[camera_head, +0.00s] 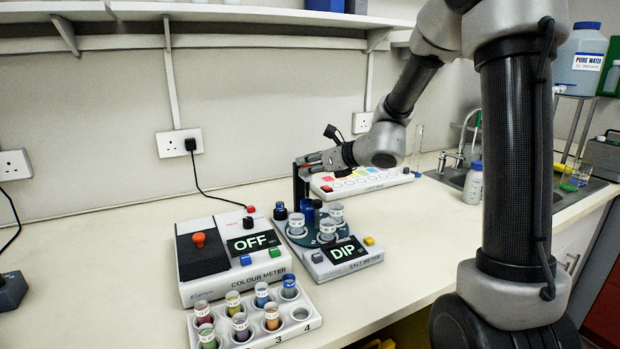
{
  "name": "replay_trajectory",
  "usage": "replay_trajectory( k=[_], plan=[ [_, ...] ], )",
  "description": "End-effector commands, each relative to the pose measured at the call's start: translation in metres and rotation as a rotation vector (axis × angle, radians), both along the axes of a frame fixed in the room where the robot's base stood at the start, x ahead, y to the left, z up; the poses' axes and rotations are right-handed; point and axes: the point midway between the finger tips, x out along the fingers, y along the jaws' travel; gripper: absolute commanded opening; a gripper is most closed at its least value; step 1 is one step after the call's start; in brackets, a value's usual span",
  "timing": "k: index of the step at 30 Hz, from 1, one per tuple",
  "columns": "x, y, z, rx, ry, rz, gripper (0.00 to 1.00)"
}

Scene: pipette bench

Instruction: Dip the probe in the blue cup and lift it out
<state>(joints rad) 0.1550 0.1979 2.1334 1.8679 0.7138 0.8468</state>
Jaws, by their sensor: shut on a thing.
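The salt meter (345,265) stands on the bench with DIP on its display. A dark turntable on it carries several clear labelled cups, among them a front cup (328,231) and a back right cup (336,213). A dark blue cylinder (307,208) stands at the back of the turntable; I cannot tell whether it is the blue cup or part of the probe. My gripper (304,162) points left above the back of the meter, shut at the top of a dark upright piece that looks like the probe (298,188). The probe's lower end is hidden among the cups.
The colour meter (222,285), showing OFF, stands close on the left. A rack (255,340) of coloured vials is in front. A white tray (385,182) with coloured marks lies behind, under my wrist. A bottle (473,185) and sink are at right. The bench front right is clear.

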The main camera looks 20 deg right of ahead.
Motion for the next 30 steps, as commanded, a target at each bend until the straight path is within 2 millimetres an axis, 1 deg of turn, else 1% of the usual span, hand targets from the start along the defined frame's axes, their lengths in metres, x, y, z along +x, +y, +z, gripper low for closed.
replay_trajectory(
  k=[1,3,10,11,12,14,25,28,30],
  plan=[
    [0.000,0.000,0.006,-0.001,-0.002,0.001,0.00],
    [0.000,0.000,0.009,0.001,-0.001,0.000,0.00],
    [0.000,0.000,0.010,0.002,-0.003,0.000,0.00],
    [0.000,0.000,0.011,0.002,-0.003,0.000,0.25],
    [0.000,0.000,0.011,0.002,-0.003,0.000,0.32],
    [0.000,0.000,0.010,0.002,-0.004,-0.001,0.43],
    [-0.003,-0.002,0.011,0.000,-0.001,-0.002,0.43],
    [-0.012,-0.009,0.016,-0.001,-0.003,-0.002,0.43],
    [-0.023,-0.016,0.021,-0.001,-0.003,-0.003,0.43]
  ],
)
